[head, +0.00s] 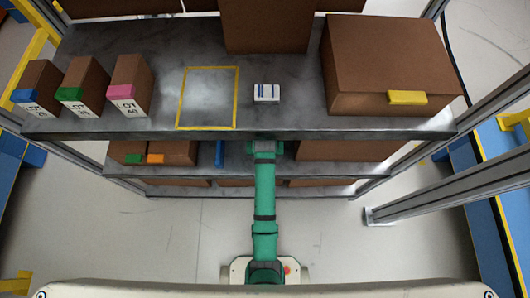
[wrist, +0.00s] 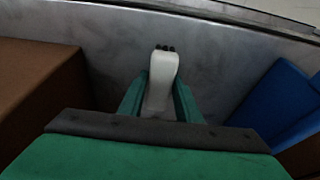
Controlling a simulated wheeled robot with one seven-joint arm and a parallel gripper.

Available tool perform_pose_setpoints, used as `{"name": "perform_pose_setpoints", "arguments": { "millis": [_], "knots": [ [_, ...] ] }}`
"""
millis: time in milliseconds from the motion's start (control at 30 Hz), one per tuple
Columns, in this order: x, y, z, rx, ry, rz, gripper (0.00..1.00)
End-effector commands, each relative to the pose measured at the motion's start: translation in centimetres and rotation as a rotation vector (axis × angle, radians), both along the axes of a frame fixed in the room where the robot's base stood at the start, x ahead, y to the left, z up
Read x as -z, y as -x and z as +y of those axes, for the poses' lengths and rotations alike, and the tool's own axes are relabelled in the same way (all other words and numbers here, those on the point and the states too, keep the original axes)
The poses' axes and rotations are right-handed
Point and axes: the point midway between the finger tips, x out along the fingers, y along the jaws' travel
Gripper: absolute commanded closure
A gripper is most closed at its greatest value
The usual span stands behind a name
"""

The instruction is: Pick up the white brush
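The white brush (wrist: 162,75) shows in the wrist view, a pale handle-like shape with small dark tips at its far end. It stands out between the two green fingers of my gripper (wrist: 162,82), one finger on each side and close to it. I cannot tell whether the fingers touch it. Its near end is hidden behind my gripper's body. In the head view my green arm reaches to the lower shelf (head: 232,169), and the upper shelf's front edge hides my gripper and the brush.
In the wrist view a brown box (wrist: 35,85) stands close on the left and blue bins (wrist: 268,100) on the right. The upper shelf (head: 290,120) overhangs the reach. It bears brown boxes (head: 385,65), a yellow-outlined square (head: 207,98) and a small white item (head: 266,92).

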Motion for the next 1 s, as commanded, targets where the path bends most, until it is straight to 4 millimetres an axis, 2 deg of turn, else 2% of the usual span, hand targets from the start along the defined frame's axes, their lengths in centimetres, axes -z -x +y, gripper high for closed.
{"name": "perform_pose_setpoints", "arguments": {
  "millis": [33, 100, 167, 567, 867, 1000],
  "knots": [
    [0.0, 0.0, 0.0, 0.0, 0.0, 0.0, 0.83],
    [0.0, 0.0, 0.0, 0.0, 0.0, 0.0, 0.97],
    [0.0, 0.0, 0.0, 0.0, 0.0, -0.001, 1.0],
    [-0.8, -0.1, 0.0, 0.0, 0.0, -0.003, 1.0],
    [-4.1, -0.1, 0.0, 0.0, 0.0, -0.004, 1.0],
    [-4.1, -1.9, 1.1, -0.002, 0.0, -0.002, 1.0]
  ]
}}
